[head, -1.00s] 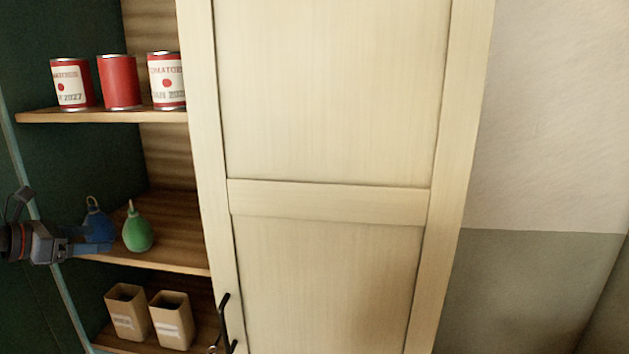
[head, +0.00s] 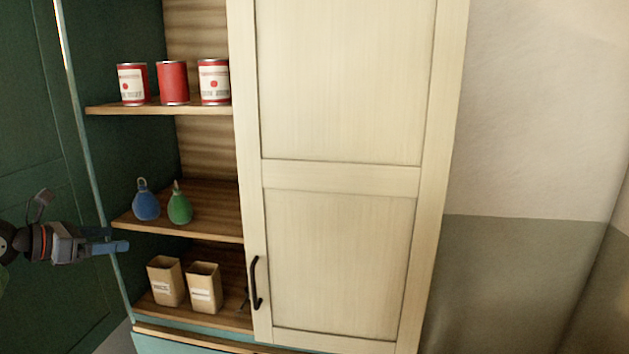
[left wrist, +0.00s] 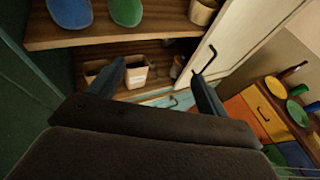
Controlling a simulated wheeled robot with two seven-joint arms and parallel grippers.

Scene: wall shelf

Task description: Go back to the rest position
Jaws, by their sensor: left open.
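My left gripper (head: 118,241) is at the left edge of the shelf unit in the head view, beside the middle shelf and apart from it. In the left wrist view its two fingers (left wrist: 160,80) are spread wide with nothing held between them. A blue bulb (head: 146,203) and a green bulb (head: 180,207) stand on the middle shelf (head: 215,228), clear of the gripper. Their lower parts also show at the top of the left wrist view, the blue one (left wrist: 70,12) and the green one (left wrist: 126,10). My right gripper is not in view.
Several tomato cans (head: 173,83) stand on the upper shelf. Two tan boxes (head: 205,287) stand on the lower shelf. A cream door (head: 335,250) with a black handle covers the right part. A cabinet with coloured drawers (left wrist: 262,110) and dishes shows in the left wrist view.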

